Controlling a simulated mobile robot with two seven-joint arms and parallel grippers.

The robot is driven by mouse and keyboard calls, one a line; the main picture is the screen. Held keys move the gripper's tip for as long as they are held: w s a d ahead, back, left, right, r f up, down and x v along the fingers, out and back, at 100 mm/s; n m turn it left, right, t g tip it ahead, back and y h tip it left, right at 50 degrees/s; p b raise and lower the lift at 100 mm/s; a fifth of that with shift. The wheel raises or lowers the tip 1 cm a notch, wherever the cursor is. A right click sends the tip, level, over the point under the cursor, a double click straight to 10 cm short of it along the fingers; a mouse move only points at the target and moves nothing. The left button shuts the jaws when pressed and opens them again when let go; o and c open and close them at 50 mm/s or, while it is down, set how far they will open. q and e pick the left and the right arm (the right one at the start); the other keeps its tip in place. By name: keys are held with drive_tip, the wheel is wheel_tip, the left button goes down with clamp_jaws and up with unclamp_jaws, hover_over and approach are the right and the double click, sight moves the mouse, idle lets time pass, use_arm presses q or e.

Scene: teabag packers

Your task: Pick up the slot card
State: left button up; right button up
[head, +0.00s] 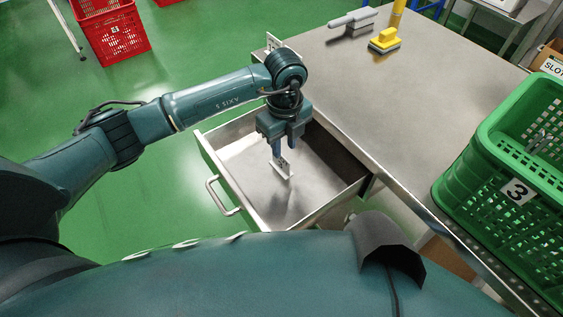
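The slot card (283,171), a small white piece with dark marks, is inside the open metal drawer (238,130). My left gripper (280,152) points down into the drawer, directly above the card. Its fingertips are at the card's upper part and partly overlap it in the view. Whether they are closed on the card or only beside it cannot be made out. My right gripper is not in view.
The drawer has a handle (221,196) and raised walls around my gripper. The metal table (400,90) is mostly bare, with a yellow-and-grey block (384,40) and a grey-handled tool (352,20) at the back. A green crate (478,165) marked 3 stands right. Red crates (112,35) stand on the floor.

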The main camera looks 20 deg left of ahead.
sight(283, 156)
use_arm(q)
drive_tip(key=shift+w+a+f, duration=0.1)
drive_tip(key=shift+f, duration=1.7)
drive_tip(key=shift+a+f, duration=0.1)
drive_tip(key=shift+f, duration=1.65)
drive_tip(key=shift+c, duration=0.3)
clamp_jaws()
